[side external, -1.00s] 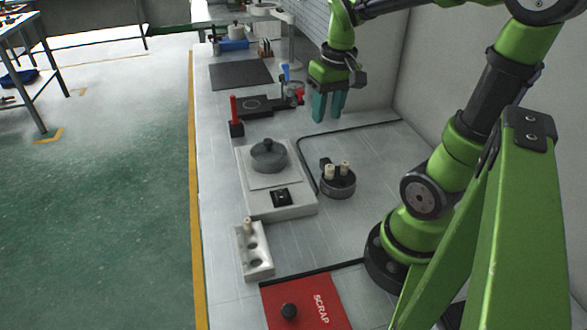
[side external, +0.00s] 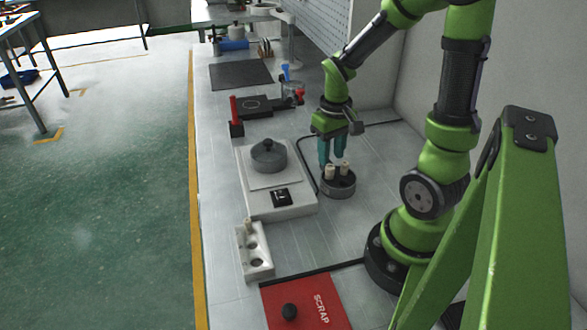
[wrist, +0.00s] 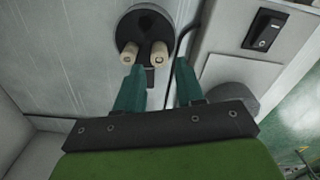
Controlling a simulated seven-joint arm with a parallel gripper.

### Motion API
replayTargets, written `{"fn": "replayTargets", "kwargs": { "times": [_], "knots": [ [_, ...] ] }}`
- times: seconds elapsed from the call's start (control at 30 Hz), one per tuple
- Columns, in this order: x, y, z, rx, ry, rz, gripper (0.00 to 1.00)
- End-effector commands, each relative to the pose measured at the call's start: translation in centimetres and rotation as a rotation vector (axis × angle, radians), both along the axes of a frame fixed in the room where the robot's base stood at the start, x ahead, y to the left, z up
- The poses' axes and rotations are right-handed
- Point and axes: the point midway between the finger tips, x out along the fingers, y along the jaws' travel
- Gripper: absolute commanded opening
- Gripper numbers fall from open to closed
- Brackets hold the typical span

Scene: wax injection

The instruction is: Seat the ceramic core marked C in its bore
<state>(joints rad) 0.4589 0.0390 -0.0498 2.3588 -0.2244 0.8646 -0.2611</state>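A dark round holder (side external: 338,188) stands on the bench with two pale cylindrical cores (side external: 330,173) standing up from it. The wrist view shows the holder (wrist: 145,20) at the top, with the cores' ends (wrist: 129,54) side by side. I cannot read a C mark on either core or see how deep they sit. My gripper (side external: 331,158) points down over the holder's far side. Its teal fingers (wrist: 159,75) are apart with nothing held, and their tips are close to the cores. Another pale core (side external: 248,225) stands in a white block (side external: 256,263) with open round holes.
A pale unit (side external: 255,203) with a grey lidded pot (side external: 268,157) and a black switch (side external: 281,197) stands left of the holder. A red SCRAP box (side external: 312,308) is at the front. A black cable runs around the holder's area. Bench between holder and SCRAP box is clear.

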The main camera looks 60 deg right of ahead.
Motion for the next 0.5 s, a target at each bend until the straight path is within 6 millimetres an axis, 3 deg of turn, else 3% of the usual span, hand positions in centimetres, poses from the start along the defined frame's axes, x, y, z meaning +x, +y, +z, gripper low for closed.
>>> {"fn": "replayTargets", "kwargs": {
  "times": [0.23,0.5],
  "knots": [
    [0.0,-0.1,-3.7,0.004,0.005,-0.001,0.38],
    [0.1,-0.1,-4.6,0.0,0.001,-0.001,0.38]
  ]
}}
